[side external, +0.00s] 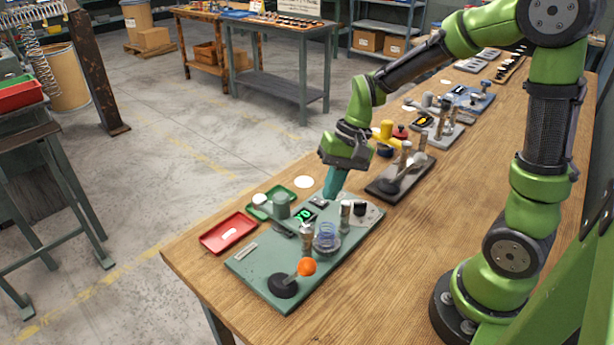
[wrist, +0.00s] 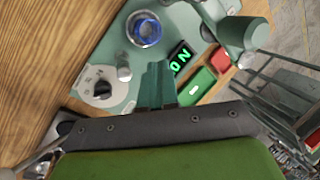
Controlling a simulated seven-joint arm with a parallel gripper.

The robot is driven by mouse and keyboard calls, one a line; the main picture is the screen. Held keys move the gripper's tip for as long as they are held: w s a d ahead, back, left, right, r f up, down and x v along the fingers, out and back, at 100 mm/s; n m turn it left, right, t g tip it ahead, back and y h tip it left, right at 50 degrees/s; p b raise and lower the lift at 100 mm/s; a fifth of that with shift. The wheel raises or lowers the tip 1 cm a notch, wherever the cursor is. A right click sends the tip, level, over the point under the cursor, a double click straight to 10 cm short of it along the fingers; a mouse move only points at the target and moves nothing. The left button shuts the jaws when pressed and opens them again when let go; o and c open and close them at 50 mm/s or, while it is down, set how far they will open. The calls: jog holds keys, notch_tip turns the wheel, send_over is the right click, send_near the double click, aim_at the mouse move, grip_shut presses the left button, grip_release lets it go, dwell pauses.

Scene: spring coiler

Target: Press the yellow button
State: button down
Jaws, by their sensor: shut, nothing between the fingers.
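My gripper (side external: 333,193) is shut and empty, its teal fingers pointing down at the back edge of the near green coiler plate (side external: 262,268). In the wrist view its fingers (wrist: 157,83) sit beside a lit green display (wrist: 180,58), which also shows in the side view (side external: 304,215). I see no yellow button on this plate; the fingers cover part of it. A yellow part (side external: 382,131) shows on a machine farther back, behind my gripper. I cannot tell whether the fingertips touch the plate.
The plate carries a blue coil (side external: 327,238), an orange-tipped lever (side external: 306,267), metal posts and a dial with a black knob (wrist: 102,89). A red tray (side external: 228,232) and a green tray (side external: 260,210) lie to the left. More machines line the wooden bench (side external: 425,225) behind.

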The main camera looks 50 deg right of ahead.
jog(key=w+d+m+t+h, duration=0.1)
jog(key=w+d+m+t, duration=0.6)
jog(key=d+m, duration=0.4)
jog(key=shift+w+d+r+m+t+h, duration=0.35)
jog(key=shift+r+m+t+h, duration=0.1)
jog(key=shift+m, duration=2.75)
jog(key=shift+f, duration=4.45)
jog(key=shift+f, duration=0.1)
jog(key=shift+f, duration=0.3)
